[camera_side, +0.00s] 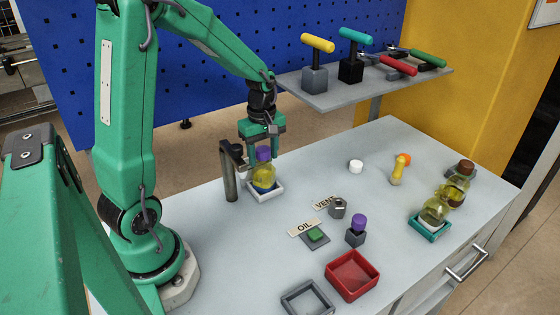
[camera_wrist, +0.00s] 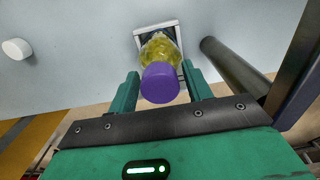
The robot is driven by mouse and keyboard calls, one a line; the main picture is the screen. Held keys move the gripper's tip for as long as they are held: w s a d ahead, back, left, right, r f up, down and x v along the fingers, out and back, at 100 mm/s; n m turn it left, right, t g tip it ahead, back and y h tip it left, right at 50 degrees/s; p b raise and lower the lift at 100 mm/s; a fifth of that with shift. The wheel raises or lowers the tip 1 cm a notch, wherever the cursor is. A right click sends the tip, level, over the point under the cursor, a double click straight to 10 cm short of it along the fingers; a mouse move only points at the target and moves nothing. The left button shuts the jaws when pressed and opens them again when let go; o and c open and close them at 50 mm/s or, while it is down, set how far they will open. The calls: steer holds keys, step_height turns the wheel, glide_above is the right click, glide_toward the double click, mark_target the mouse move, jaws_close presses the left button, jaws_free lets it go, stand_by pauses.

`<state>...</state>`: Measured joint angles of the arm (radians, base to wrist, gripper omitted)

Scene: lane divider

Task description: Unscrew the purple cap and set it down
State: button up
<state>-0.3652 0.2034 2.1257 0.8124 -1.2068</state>
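The purple cap (camera_side: 264,154) sits on top of a bottle (camera_side: 263,176) of yellow liquid. The bottle stands upright in a white square holder (camera_side: 265,190) on the table. My gripper (camera_side: 262,155) is above the bottle, pointing down, with its fingers around the cap's level. In the wrist view the purple cap (camera_wrist: 160,83) shows between the two green fingers of my gripper (camera_wrist: 161,88), with a visible gap on each side. The gripper is open and holds nothing.
A dark post (camera_side: 229,172) stands close left of the bottle. A purple-topped block (camera_side: 357,229), a red tray (camera_side: 352,275), a grey tray (camera_side: 307,300) and a teal holder with bottles (camera_side: 430,228) stand to the right and front. A white round cap (camera_side: 356,166) lies on clear table.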

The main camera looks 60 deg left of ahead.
stand_by(0.3)
steer(key=shift+m, duration=0.9)
steer(key=shift+m, duration=0.8)
steer(key=shift+m, duration=0.9)
steer(key=shift+m, duration=0.8)
